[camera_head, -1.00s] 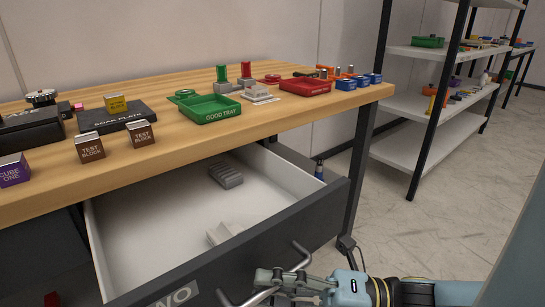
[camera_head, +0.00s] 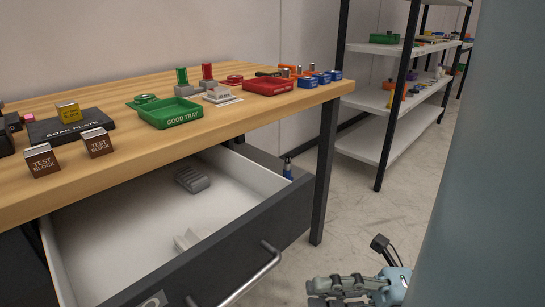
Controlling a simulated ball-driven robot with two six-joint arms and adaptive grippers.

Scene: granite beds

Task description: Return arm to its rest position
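My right gripper (camera_head: 337,289) is at the bottom of the head view, to the right of the drawer handle (camera_head: 250,277) and apart from it. Its fingers are seen from the side, so I cannot tell whether they are open or shut. I see nothing held in it. Part of my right arm (camera_head: 395,285) shows behind it. The drawer (camera_head: 110,245) under the wooden bench stands pulled out, with two grey blocks inside. My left gripper is not in view.
The wooden bench (camera_head: 235,128) carries a green tray (camera_head: 170,113), a red tray (camera_head: 268,87), a soak plate (camera_head: 68,126) and two brown test blocks. A dark bench leg (camera_head: 325,170) stands beyond the drawer. A shelf rack (camera_head: 385,137) is at the back right. The floor between is clear.

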